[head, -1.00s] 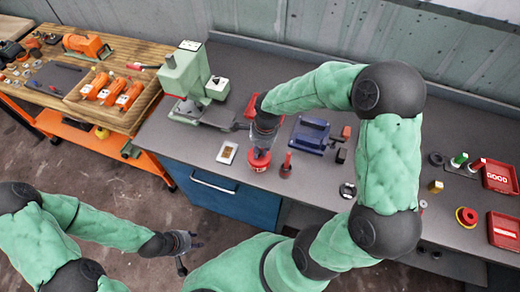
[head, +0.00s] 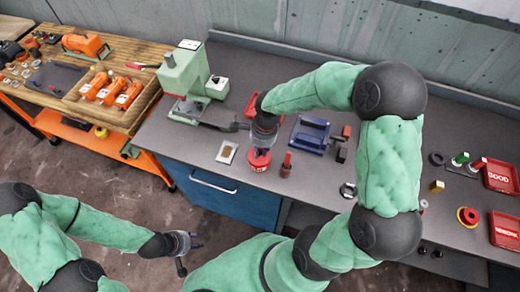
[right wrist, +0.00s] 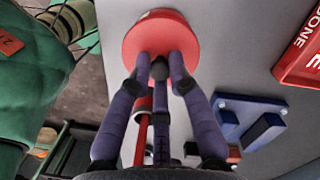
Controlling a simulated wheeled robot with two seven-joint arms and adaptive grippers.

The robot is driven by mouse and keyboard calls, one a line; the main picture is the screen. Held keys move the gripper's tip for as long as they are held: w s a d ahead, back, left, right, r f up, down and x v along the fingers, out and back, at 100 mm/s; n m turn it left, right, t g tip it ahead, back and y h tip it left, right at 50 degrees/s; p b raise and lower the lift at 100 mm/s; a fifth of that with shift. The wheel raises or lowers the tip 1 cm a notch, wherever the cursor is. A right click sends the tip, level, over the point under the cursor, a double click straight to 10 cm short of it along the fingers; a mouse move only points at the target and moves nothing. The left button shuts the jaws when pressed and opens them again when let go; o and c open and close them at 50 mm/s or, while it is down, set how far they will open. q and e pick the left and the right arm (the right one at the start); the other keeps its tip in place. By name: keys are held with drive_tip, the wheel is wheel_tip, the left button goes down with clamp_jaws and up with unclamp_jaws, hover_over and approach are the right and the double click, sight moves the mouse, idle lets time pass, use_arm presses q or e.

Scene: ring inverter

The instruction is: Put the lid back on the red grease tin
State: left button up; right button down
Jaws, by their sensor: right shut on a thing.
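In the head view the red grease tin (head: 259,161) stands on the grey bench near its front edge. My right gripper (head: 262,148) is directly above it, pointing down. In the right wrist view a round red lid (right wrist: 160,32) fills the top middle. The fingers of my right gripper (right wrist: 160,68) are shut on its small dark knob. The lid hides what lies beneath it, so I cannot tell whether it touches the tin's rim. My left gripper (head: 190,254) is open and empty, low over the floor in front of the bench.
A red bottle (head: 286,166) stands close to the right of the tin. A small pale tray (head: 227,152) lies to the left. A green press (head: 188,78) stands behind left, and a blue fixture (head: 312,133) behind right. Red bins (head: 499,177) are at the far right.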

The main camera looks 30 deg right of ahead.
idle(0.7)
drive_tip(key=c, duration=1.1)
unclamp_jaws()
drive_tip(key=o, duration=0.5)
drive_tip(key=shift+r+p, duration=2.3)
drive_tip(key=shift+r, duration=1.2)
